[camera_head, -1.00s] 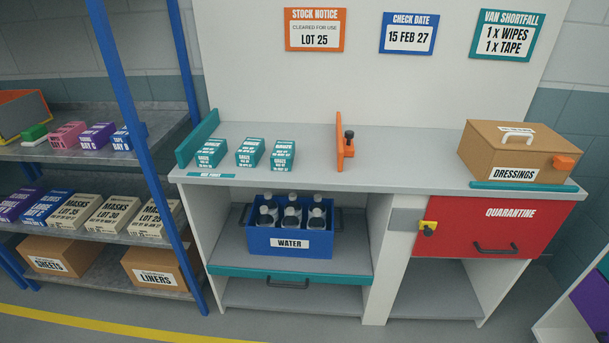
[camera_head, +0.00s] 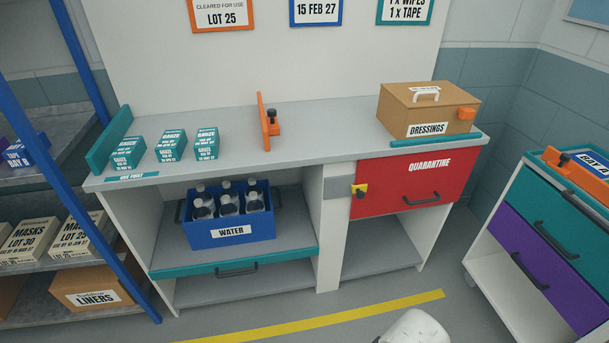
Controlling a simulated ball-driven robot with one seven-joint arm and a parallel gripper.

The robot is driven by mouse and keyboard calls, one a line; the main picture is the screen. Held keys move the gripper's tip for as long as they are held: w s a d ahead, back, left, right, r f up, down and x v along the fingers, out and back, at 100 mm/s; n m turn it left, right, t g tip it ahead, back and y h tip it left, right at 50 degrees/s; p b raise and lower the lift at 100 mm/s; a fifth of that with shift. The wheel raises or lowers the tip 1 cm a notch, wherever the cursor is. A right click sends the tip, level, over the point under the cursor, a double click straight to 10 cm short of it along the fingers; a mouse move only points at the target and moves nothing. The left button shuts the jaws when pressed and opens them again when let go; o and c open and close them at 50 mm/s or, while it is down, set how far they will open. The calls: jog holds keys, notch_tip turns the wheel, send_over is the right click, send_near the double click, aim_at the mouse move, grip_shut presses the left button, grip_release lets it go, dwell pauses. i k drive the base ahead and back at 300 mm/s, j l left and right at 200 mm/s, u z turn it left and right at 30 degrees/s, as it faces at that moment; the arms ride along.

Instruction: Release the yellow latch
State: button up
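The yellow latch (camera_head: 360,190) sits at the upper left edge of the red QUARANTINE drawer (camera_head: 410,188), beside the grey post of the bench. It has a dark knob on it. A white rounded piece at the bottom edge, right of centre, looks like part of my arm. My gripper's fingers are not in view.
The bench top (camera_head: 325,135) holds several GAUZE boxes (camera_head: 170,146), an orange stop (camera_head: 268,122) and a DRESSINGS box (camera_head: 428,109). A blue WATER crate (camera_head: 230,232) stands below. A drawer cart (camera_head: 555,240) is at right. Floor in front is clear, with a yellow line (camera_head: 330,316).

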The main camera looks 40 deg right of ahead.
aim_at(359, 189)
jog(key=i+l+z, duration=0.15)
jog(key=z, duration=0.2)
jog(key=i+z, duration=0.3)
jog(key=i+l+z, duration=0.1)
jog(key=z, duration=0.25)
